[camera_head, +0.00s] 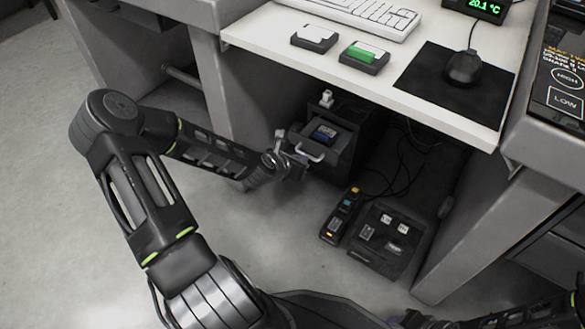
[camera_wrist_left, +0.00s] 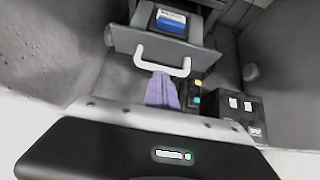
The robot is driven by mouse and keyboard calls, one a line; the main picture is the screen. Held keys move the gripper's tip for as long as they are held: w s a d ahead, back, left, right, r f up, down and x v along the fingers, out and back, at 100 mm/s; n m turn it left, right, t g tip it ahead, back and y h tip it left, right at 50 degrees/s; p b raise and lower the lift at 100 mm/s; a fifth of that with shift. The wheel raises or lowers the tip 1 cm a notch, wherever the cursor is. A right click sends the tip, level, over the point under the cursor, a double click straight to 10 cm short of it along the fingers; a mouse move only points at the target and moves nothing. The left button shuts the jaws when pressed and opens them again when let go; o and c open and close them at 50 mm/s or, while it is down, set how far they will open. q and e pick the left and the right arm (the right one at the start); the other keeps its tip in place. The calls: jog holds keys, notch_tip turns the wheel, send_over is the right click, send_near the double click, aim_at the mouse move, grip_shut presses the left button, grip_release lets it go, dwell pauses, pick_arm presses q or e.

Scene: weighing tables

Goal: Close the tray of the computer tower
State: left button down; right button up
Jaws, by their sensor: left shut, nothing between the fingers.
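The dark computer tower (camera_head: 362,122) stands on the floor under the white desk. Its tray (camera_head: 335,139) sticks out of the front, with a pale handle (camera_head: 308,153) on its front panel. My left gripper (camera_head: 299,160) is shut and empty, close in front of the tray front. In the left wrist view the closed fingers (camera_wrist_left: 162,90) point at the white handle (camera_wrist_left: 165,64), just below it; contact cannot be told. My right gripper is not seen.
The desk top (camera_head: 300,62) overhangs the tower. A desk leg panel stands left.

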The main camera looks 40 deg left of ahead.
aim_at(321, 136)
pick_arm(q)
jog(key=w, duration=1.1)
jog(key=shift+a, duration=0.1)
jog(key=shift+w+a+r, duration=0.1)
jog(key=shift+w+r, duration=0.05)
jog(key=shift+w, duration=0.1)
jog(key=shift+r, duration=0.1)
